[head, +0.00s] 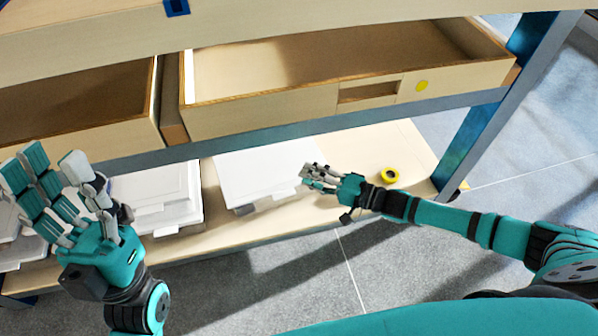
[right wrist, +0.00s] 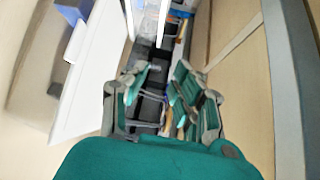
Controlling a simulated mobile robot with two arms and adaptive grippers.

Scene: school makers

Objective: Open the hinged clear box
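A pale, whitish box with a flat lid (head: 265,172) lies on the lower shelf, below the open drawer. It looks closed, and its front edge shows small latch-like parts. My right gripper (head: 310,174) is at the box's right edge; I cannot tell whether it touches. In the right wrist view its fingers (right wrist: 165,85) are apart with nothing between them, and a white slab-like side, likely the box (right wrist: 92,85), stands to the left. My left gripper (head: 48,178) is raised at the left, with fingers spread and empty, away from this box.
Other pale boxes (head: 160,197) are stacked on the shelf at left. A yellow tape roll (head: 389,176) lies on the shelf right of my right gripper. An open empty wooden drawer (head: 270,112) hangs above. A blue table leg (head: 478,125) stands at right.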

